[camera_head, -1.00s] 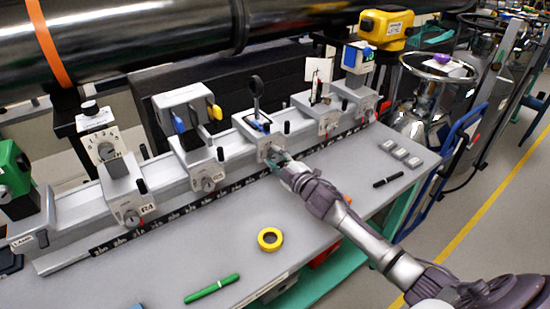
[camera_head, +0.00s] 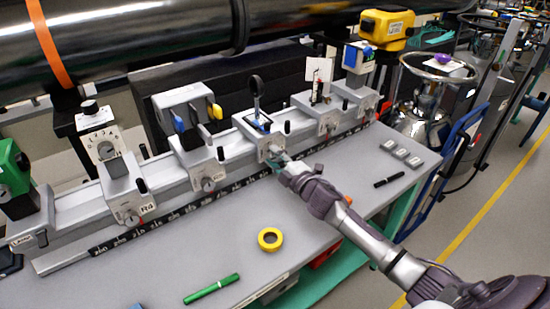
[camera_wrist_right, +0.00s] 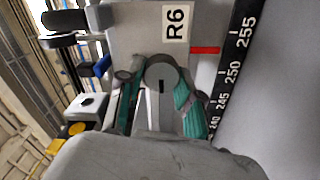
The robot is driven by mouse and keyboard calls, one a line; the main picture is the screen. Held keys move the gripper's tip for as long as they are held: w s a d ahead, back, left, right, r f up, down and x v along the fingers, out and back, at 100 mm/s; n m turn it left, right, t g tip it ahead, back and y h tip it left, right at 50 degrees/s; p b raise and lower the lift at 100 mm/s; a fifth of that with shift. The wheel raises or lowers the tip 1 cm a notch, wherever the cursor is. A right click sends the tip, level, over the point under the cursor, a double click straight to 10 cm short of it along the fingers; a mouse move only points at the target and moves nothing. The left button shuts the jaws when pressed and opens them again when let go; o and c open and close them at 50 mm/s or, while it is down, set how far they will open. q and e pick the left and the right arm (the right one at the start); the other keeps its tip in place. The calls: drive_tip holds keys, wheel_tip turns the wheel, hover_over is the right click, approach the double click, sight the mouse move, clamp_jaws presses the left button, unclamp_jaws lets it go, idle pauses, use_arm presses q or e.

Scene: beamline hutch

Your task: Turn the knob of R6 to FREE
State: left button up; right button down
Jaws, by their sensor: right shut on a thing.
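The R6 carriage (camera_head: 248,128) sits on the rail in the middle of the head view, with a dark round mirror on a post above it. In the right wrist view its R6 label (camera_wrist_right: 176,22) is readable, with a red mark beside it. The grey round knob (camera_wrist_right: 161,72) on its face has a dark index mark. My right gripper (camera_head: 275,160) reaches the front of R6. In the right wrist view its teal-padded fingers (camera_wrist_right: 158,100) are shut on the knob, one on each side. No FREE marking is readable. My left gripper is not in view.
Neighbouring carriages R5 (camera_head: 197,160) and R4 (camera_head: 125,190) stand left along the rail, others to the right. A black scale strip (camera_head: 180,205) runs along the rail's front. Yellow tape (camera_head: 270,239), a green pen (camera_head: 211,288) and a black pen (camera_head: 389,180) lie on the bench.

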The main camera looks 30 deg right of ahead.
drive_tip(key=c, duration=0.7)
unclamp_jaws()
drive_tip(key=shift+c, duration=0.2)
drive_tip(key=shift+s+d+f, duration=0.1)
drive_tip(key=shift+s, duration=0.4)
drive_tip(key=s+d, duration=0.1)
drive_tip(key=s, duration=1)
drive_tip(key=shift+d, duration=0.2)
